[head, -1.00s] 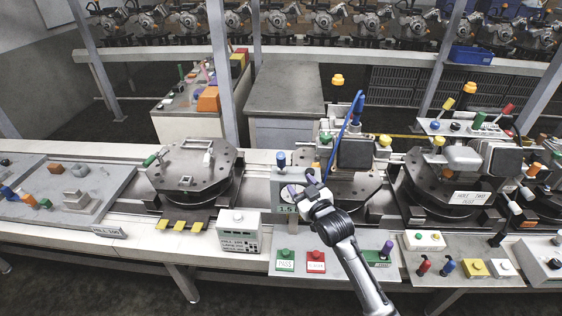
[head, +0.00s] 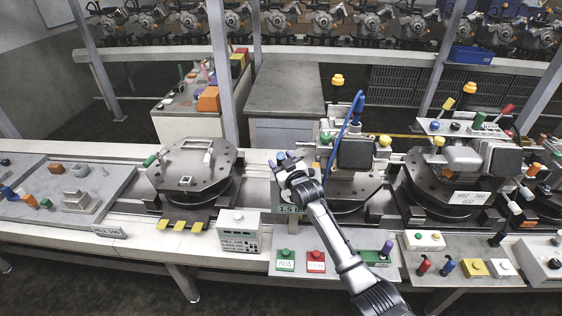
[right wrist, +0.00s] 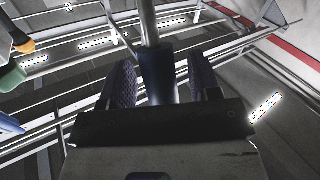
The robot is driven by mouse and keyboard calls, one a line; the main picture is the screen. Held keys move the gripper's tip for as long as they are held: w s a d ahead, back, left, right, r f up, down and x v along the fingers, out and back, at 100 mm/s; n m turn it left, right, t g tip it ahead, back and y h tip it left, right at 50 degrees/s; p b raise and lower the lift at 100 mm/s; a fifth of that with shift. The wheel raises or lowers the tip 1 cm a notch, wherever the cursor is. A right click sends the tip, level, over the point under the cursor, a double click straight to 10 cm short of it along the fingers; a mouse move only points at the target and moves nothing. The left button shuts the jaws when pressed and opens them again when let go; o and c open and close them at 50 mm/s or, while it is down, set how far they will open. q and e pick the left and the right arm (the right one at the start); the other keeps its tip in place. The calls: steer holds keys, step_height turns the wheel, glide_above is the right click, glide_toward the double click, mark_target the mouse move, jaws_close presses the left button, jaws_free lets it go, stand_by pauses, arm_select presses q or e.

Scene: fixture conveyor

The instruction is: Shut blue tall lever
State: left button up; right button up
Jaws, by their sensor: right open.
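My right gripper (head: 285,161) is open at the small gauge box (head: 280,210) marked 1.5, left of the middle fixture. In the right wrist view, a dark blue lever handle (right wrist: 157,76) on a metal rod stands between the two spread fingers (right wrist: 164,84). I cannot tell whether either finger touches it. In the head view the gripper mostly hides the blue knob above the gauge box. Another upright blue handle (head: 357,106) stands behind the middle fixture, with a blue hose beside it. My left gripper is not in view.
An octagonal fixture plate (head: 190,165) is at left, and another fixture (head: 450,185) at right. Below are a control panel with a green button (head: 285,254), a red button (head: 316,256) and a purple-topped lever (head: 386,249). A grey readout box (head: 239,232) stands left of it.

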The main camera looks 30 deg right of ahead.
steer(key=shift+w, duration=0.15)
steer(key=shift+c, duration=0.3)
jaws_close()
stand_by(0.3)
